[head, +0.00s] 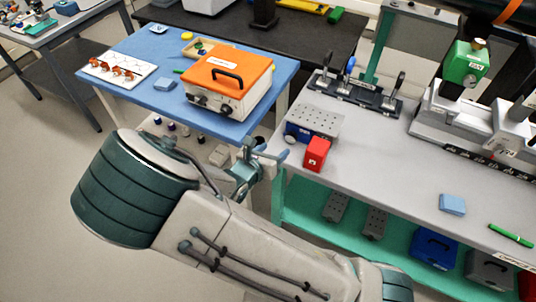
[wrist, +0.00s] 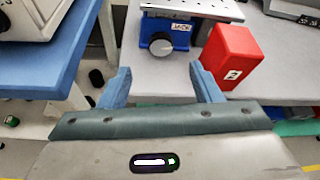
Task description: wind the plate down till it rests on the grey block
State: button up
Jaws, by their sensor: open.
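The perforated silver plate (head: 315,120) is the top of a small blue lab jack (head: 296,133) at the near left corner of the grey bench. In the wrist view the plate (wrist: 192,8) is cut off at the top edge. My gripper (head: 250,165) is also in the head view. I cannot clearly make out the grey block under the plate.
A red box (wrist: 231,57) stands close right of the knob, near my right finger. A blue table (head: 215,122) with an orange-topped case (head: 232,80) is at left.

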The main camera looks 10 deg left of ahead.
jog(key=shift+v, duration=1.4)
jog(key=shift+d, duration=0.1)
jog(key=s+d+r+m+g, duration=0.1)
jog(key=d+r+m+g, duration=0.15)
jog(key=d+m, duration=0.3)
jog(key=s+d+r+m+g+h, duration=0.1)
jog(key=d+r+m+g, duration=0.1)
jog(key=d+m+g, duration=0.3)
jog(key=s+d+r+m+g, duration=0.1)
jog(key=d+r+m+g, duration=0.1)
jog(key=d+m, duration=0.4)
jog(key=s+d+r+m+y, duration=0.2)
jog(key=s+r+m, duration=0.3)
jog(key=m, duration=0.3)
jog(key=s+d+r+m+y, duration=0.2)
jog(key=s+r+m+y, duration=0.2)
jog(key=s+r+m, duration=0.2)
jog(key=r+m, duration=0.2)
jog(key=m, duration=0.1)
jog(key=shift+d+y, duration=0.4)
